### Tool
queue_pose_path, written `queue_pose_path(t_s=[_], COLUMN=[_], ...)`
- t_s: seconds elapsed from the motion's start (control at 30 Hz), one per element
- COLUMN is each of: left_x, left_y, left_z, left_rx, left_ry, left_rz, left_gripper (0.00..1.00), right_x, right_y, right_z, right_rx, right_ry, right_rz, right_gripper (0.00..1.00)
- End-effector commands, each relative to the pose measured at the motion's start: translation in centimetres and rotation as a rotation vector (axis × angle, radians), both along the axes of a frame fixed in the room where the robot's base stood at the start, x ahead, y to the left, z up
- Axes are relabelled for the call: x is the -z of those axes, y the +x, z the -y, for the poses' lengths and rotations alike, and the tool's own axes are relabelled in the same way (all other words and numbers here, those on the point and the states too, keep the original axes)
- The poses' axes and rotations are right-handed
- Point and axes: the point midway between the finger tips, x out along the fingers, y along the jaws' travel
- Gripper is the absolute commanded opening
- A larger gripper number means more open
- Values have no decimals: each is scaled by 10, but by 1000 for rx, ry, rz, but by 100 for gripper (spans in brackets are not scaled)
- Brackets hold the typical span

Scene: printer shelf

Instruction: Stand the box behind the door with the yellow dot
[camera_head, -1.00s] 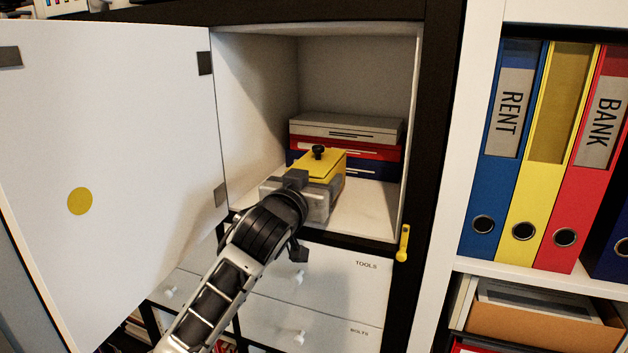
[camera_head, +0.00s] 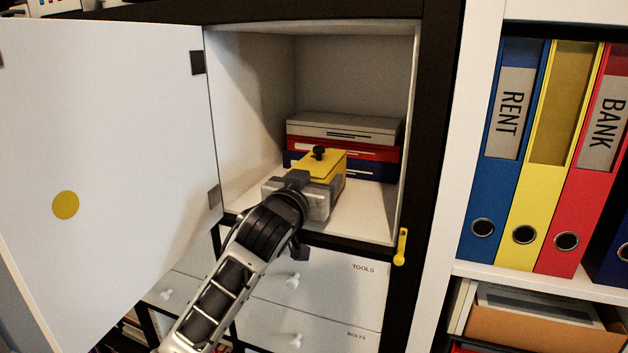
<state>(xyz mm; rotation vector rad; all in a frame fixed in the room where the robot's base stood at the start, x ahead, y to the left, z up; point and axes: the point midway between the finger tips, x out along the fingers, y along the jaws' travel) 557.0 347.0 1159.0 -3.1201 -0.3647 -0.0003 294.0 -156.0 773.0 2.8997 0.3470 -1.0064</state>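The door (camera_head: 120,130) with the yellow dot (camera_head: 65,205) stands open to the left of its compartment (camera_head: 355,75). A yellow box (camera_head: 322,166) with a black knob on top is inside the compartment, upright near the front of its floor. One gripper (camera_head: 318,200) reaches in from the lower left, so it is my left one. Its fingers are around the yellow box's near part and appear closed on it. The box's underside and lower front are hidden by the gripper. My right gripper is not in view.
Grey, red and blue flat boxes (camera_head: 345,127) are stacked at the compartment's back. A yellow handle (camera_head: 401,246) is on the right frame. Drawers (camera_head: 330,290) lie below. Binders (camera_head: 545,155) fill the shelf at right. The compartment floor is free right of the box.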

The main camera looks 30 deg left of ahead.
Motion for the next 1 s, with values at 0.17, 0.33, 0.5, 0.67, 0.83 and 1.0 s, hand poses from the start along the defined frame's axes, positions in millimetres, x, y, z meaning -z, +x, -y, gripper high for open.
queue_pose_path(t_s=[0.17, 0.33, 0.5, 0.67, 0.83, 1.0], left_x=[0, 1, 2, 4, 5, 6], left_y=[0, 0, 0, 0, 0, 0], left_z=[0, 0, 0, 0, 0, 0], left_rx=[0, 0, 0, 0, 0, 0], left_ry=[1, 0, 0, 0, 0, 0], left_rz=[3, 2, 2, 2, 2, 2], left_gripper=[40, 40, 40, 40, 40, 40], right_x=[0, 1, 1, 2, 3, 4], right_y=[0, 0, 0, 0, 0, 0], right_z=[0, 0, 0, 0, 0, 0], right_rx=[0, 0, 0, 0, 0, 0], right_ry=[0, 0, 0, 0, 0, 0], right_rz=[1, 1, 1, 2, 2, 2], right_gripper=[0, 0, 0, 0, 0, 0])
